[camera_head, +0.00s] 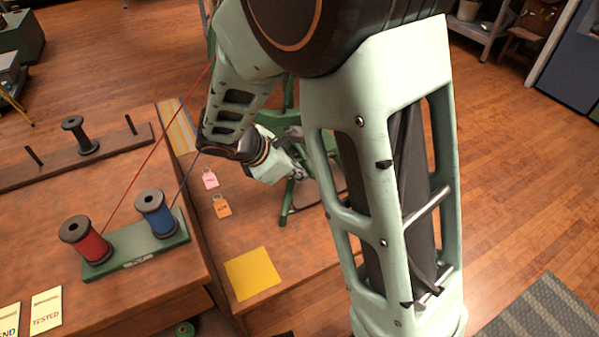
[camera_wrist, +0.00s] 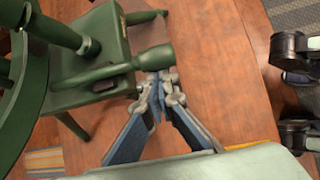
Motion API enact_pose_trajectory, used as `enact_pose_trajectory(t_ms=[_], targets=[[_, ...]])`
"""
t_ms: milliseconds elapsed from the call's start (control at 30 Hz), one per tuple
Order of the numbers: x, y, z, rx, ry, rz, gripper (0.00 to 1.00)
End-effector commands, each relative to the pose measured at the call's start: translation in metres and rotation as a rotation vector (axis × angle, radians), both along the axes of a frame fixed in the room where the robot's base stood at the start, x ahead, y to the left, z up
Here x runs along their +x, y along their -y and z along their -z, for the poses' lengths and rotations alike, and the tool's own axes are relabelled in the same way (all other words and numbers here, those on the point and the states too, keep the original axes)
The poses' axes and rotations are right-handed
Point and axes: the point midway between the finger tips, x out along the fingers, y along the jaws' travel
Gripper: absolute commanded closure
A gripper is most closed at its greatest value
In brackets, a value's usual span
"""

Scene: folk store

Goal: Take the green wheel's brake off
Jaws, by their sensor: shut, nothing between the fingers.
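The green wheel (camera_wrist: 35,95) is a green wooden spinning wheel. Its rim, body and turned pegs fill the left of the wrist view. In the head view only parts of it, such as a leg (camera_head: 287,210), show behind my arm. A turned green peg (camera_wrist: 150,60) sticks out from the body toward my fingers. I cannot tell which part is the brake. My gripper (camera_wrist: 157,95) is shut and empty, with its tips close by the end of this peg; contact is unclear. In the head view my gripper (camera_head: 293,165) is partly hidden among the wheel's parts.
A green stand (camera_head: 150,253) with a red spool (camera_head: 88,243) and a blue spool (camera_head: 155,213) stands on the left; red and blue threads run up from it toward the wheel. Tags (camera_head: 222,207) and a yellow sheet (camera_head: 253,273) lie on the wooden surface.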

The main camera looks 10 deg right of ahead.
Motion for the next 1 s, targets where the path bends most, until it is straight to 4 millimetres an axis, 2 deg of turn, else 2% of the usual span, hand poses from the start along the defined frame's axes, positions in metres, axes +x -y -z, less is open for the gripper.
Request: enact_pose_trajectory(t_ms=[567,1000], targets=[[-0.001,0.001,-0.007,-0.023,-0.068,0.001,1.00],[-0.002,0.001,-0.025,-0.069,-0.209,0.002,1.00]])
